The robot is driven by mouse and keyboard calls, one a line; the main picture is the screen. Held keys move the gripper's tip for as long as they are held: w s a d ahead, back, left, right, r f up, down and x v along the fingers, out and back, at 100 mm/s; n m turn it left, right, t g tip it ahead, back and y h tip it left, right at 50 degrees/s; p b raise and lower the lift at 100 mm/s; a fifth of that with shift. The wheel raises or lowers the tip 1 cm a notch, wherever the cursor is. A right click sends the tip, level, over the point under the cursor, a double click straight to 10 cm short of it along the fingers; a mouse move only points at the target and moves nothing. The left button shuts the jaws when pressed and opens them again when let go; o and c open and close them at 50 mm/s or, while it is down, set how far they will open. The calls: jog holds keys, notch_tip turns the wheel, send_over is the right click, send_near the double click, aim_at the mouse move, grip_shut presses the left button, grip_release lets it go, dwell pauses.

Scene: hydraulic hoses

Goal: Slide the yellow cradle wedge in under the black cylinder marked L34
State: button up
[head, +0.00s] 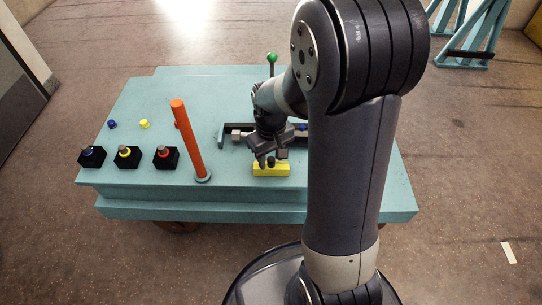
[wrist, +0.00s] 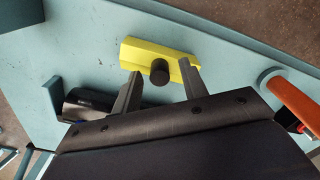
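The yellow cradle wedge (head: 271,170) lies near the front edge of the teal table, with a black knob on it. It also shows in the wrist view (wrist: 143,52), with the knob (wrist: 159,72) facing me. My gripper (head: 265,162) is just over the wedge. In the wrist view my gripper (wrist: 160,69) is open, its fingers on either side of the knob with gaps. A black cylinder (wrist: 88,101) with small pale lettering lies left of the fingers in the wrist view, partly hidden by my gripper. I cannot read its marking. My arm hides much of that area in the head view.
An orange post (head: 188,140) stands left of the wedge; it also shows in the wrist view (wrist: 293,98). Black blocks with blue, yellow and red rings (head: 128,156) stand farther left. A green-topped lever (head: 272,58) rises behind. The table front beside the wedge is clear.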

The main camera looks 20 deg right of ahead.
grip_shut()
dwell(0.4)
jog(key=shift+w+d+r, duration=0.1)
jog(key=shift+w, duration=0.2)
jog(key=shift+w+d+p, duration=0.25)
jog(key=shift+w+p, duration=0.15)
jog(key=shift+w, duration=0.35)
jog(key=shift+w+d+p, duration=0.2)
jog(key=shift+w+p, duration=0.15)
jog(key=shift+w, duration=0.45)
jog(key=shift+w+d+p, duration=0.25)
jog(key=shift+w+p, duration=0.15)
jog(key=shift+w, duration=0.35)
grip_release()
